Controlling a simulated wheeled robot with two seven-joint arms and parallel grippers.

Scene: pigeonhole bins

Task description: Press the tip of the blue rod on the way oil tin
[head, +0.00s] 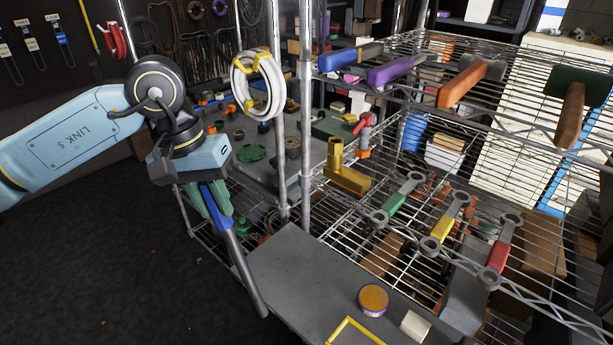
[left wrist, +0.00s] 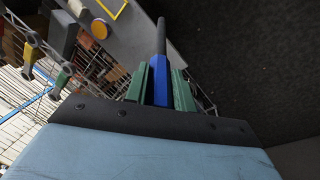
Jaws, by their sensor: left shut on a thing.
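My left gripper (head: 210,205) has green fingers shut on the blue rod (head: 240,265), which has a blue grip and a long dark grey shaft. The rod slants down and right, its tip (head: 262,312) by the left edge of the grey shelf board. In the left wrist view the blue rod (left wrist: 160,75) stands between the green fingers (left wrist: 161,90). A round tin (head: 373,299) with an orange top and purple side stands on the board, right of and apart from the tip. It also shows in the wrist view (left wrist: 100,28). No label is readable, so I cannot tell its contents.
The grey shelf board (head: 290,262) also holds a yellow bar frame (head: 355,331) and a cream block (head: 415,325). Wire shelves above it carry wrenches (head: 397,198) and coloured-handled tools (head: 465,85). A metal post (head: 306,130) stands right of my gripper. Open floor (head: 110,270) lies left.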

